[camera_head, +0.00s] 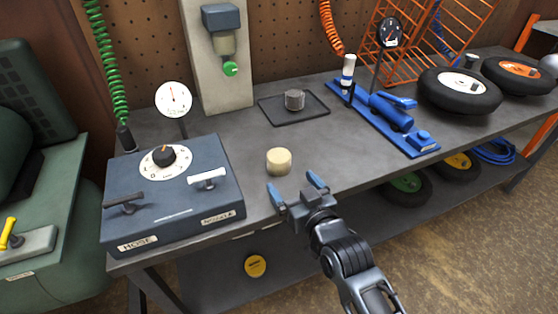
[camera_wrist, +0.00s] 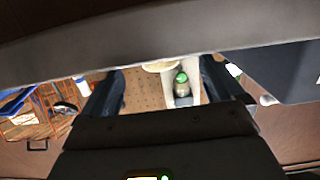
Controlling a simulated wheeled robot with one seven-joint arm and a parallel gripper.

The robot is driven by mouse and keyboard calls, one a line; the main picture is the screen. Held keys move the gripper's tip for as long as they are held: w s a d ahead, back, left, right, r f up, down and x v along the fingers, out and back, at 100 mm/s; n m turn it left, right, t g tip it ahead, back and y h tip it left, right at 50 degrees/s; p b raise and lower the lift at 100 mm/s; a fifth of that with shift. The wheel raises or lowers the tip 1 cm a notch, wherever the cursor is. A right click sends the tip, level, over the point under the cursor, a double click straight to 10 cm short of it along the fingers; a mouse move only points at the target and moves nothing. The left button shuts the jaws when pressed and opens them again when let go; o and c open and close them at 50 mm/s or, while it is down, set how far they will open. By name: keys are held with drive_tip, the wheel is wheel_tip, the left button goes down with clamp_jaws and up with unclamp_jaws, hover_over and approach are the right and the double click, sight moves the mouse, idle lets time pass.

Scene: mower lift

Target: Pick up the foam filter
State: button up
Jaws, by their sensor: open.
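The foam filter (camera_head: 279,161) is a short cream cylinder. It stands upright near the front edge of the grey workbench, right of the blue-grey control box. My gripper (camera_head: 297,189) is open and empty, with blue fingertips spread just in front of the filter, on the near side. The filter is not between the fingers in the head view. In the wrist view my gripper's dark fingers (camera_wrist: 160,88) stand apart. A cream rounded edge (camera_wrist: 160,65), probably the filter, shows between them, mostly hidden by a dark band.
The control box (camera_head: 172,195) stands left of the filter. A black tray (camera_head: 318,108) with a grey cylinder lies behind. A blue tool with a gauge (camera_head: 392,122) and wheels (camera_head: 458,92) stand to the right. The workbench (camera_head: 335,155) is clear around the filter.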

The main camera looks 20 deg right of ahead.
sight(284, 169)
drive_tip(key=w, duration=0.5)
drive_tip(key=w+f+p, duration=0.1)
drive_tip(key=w, duration=0.1)
drive_tip(key=shift+w+d, duration=0.15)
drive_tip(key=shift+w, duration=0.05)
drive_tip(key=c, duration=1.1)
drive_tip(key=shift+r, duration=0.1)
